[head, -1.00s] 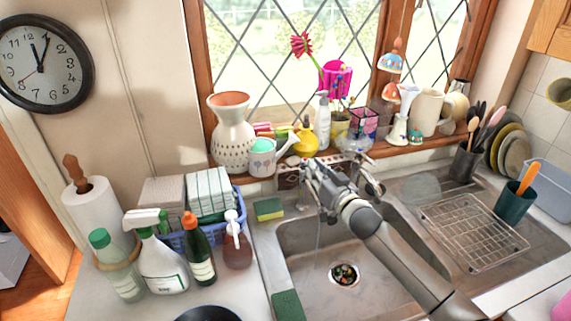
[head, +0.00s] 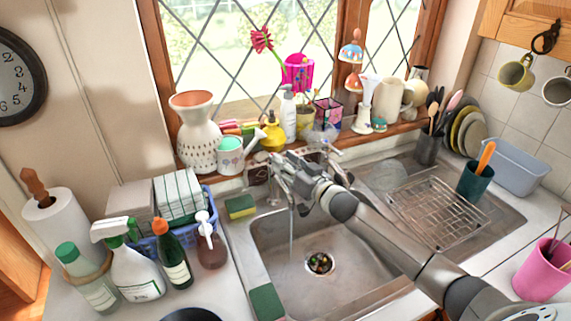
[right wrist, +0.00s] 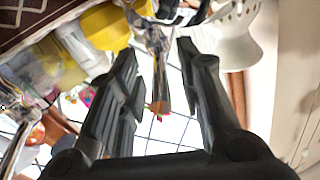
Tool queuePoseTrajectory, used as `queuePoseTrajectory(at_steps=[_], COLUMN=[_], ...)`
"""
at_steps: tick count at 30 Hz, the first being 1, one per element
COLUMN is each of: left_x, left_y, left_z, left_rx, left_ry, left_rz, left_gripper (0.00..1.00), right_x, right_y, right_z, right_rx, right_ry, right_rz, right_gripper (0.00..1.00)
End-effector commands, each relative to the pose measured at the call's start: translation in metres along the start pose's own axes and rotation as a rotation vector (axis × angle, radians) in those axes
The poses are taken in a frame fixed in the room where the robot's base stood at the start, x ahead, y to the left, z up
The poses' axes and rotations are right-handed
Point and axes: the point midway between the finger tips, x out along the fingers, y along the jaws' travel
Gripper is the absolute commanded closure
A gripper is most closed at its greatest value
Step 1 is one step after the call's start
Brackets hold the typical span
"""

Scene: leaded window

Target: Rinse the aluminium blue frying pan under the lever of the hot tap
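The tap (head: 258,172) stands behind the sink, and a thin stream of water (head: 290,235) falls into the left basin. My right gripper (head: 278,165) is at the tap, partly hiding it. In the right wrist view my right gripper (right wrist: 160,85) is open, with a chrome tap lever (right wrist: 158,65) showing between its fingers; I cannot tell whether they touch it. A dark round rim, likely the frying pan (head: 190,314), shows at the bottom edge on the left counter; the rest is cut off. My left gripper is not in view.
The left basin (head: 340,285) is empty apart from its drain. A wire rack (head: 440,212) lies on the drainer at right. Bottles (head: 135,270) and a blue basket (head: 185,232) crowd the left counter. Vases and a watering can (head: 230,157) line the sill close behind the tap.

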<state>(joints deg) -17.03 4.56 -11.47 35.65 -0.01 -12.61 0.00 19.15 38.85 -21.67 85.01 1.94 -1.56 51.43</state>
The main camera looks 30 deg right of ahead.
Motion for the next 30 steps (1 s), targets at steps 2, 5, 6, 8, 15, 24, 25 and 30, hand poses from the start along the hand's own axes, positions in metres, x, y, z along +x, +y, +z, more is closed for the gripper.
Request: queuePoseTrajectory(at_steps=[2, 5, 6, 8, 15, 24, 25, 30], left_x=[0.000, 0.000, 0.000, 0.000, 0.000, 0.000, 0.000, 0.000], left_y=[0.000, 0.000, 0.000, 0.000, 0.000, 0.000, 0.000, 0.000], left_z=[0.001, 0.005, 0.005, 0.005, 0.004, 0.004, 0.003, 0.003], left_rx=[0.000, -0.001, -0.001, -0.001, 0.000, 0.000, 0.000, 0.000], left_ry=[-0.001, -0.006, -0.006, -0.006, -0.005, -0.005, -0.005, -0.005], left_rz=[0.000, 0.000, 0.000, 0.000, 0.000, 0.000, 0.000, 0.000], left_gripper=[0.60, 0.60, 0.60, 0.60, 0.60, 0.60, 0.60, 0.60], right_x=[0.000, -0.001, -0.003, -0.007, -0.040, -0.087, -0.091, -0.110], right_y=[0.000, 0.000, 0.000, 0.000, 0.000, 0.000, 0.000, 0.000], right_z=[0.000, 0.001, 0.001, 0.001, 0.002, 0.002, 0.002, 0.001], right_rx=[0.000, 0.000, 0.000, 0.001, 0.001, 0.001, 0.000, 0.000], right_ry=[0.000, -0.001, -0.001, -0.001, -0.004, -0.003, -0.004, -0.001], right_rz=[0.000, 0.000, 0.000, 0.000, 0.001, 0.001, 0.001, 0.000], right_gripper=[0.67, 0.67, 0.67, 0.67, 0.67, 0.67, 0.67, 0.67])
